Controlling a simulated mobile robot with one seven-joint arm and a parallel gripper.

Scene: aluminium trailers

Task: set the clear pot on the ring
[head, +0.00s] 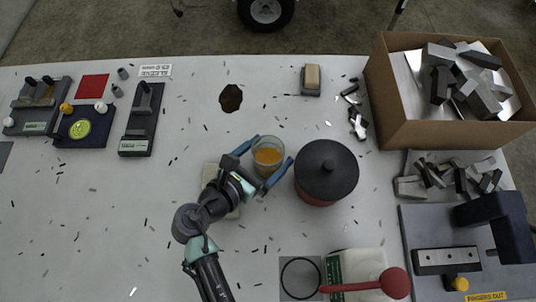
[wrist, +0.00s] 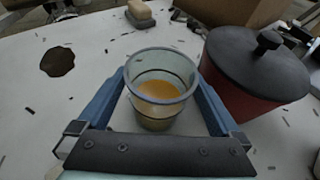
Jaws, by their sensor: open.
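The clear pot (head: 267,152) is a glass vessel with amber liquid in it, upright on the white table. It also shows in the wrist view (wrist: 160,75). My gripper (head: 265,163) is open, with one blue finger on each side of the pot; in the wrist view the fingers (wrist: 163,95) flank it. I cannot tell whether either finger touches the glass. The ring (head: 300,278) is a thin black circle on a grey square near the front edge of the table, below and to the right of the pot. It looks empty.
A red pot with a black lid (head: 326,172) stands close to the right of my gripper. A red-handled tool (head: 365,285) reaches toward the ring from a white and green container (head: 352,265). A cardboard box (head: 436,127) of metal offcuts stands at back right. Small shavings litter the table.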

